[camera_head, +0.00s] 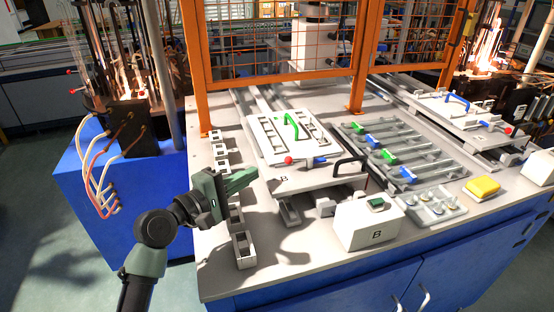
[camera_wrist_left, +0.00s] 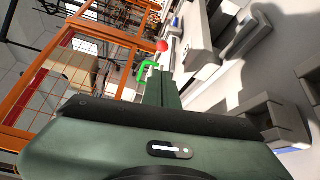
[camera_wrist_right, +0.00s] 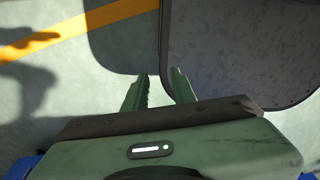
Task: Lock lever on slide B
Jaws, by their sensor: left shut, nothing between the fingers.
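Slide B (camera_head: 310,178) is a pale plate marked B. It carries a white tray with a green handle (camera_head: 290,124), which also shows in the left wrist view (camera_wrist_left: 145,68). The lever's red ball knob (camera_head: 288,160) sits at the slide's front edge and also shows in the left wrist view (camera_wrist_left: 162,46). A blue part (camera_head: 320,162) is to the right of the knob. My left gripper (camera_head: 256,173) is shut and empty, just left of and in front of the knob, apart from it. My right gripper (camera_wrist_right: 160,75) is open and empty above the floor.
A black handle (camera_head: 350,160) rises at the slide's right front. A white box marked B (camera_head: 368,228) with a green button stands in front. Grey holders (camera_head: 245,250) line the left, and an orange fence post (camera_head: 192,70) rises behind. A rack (camera_head: 400,150) lies right.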

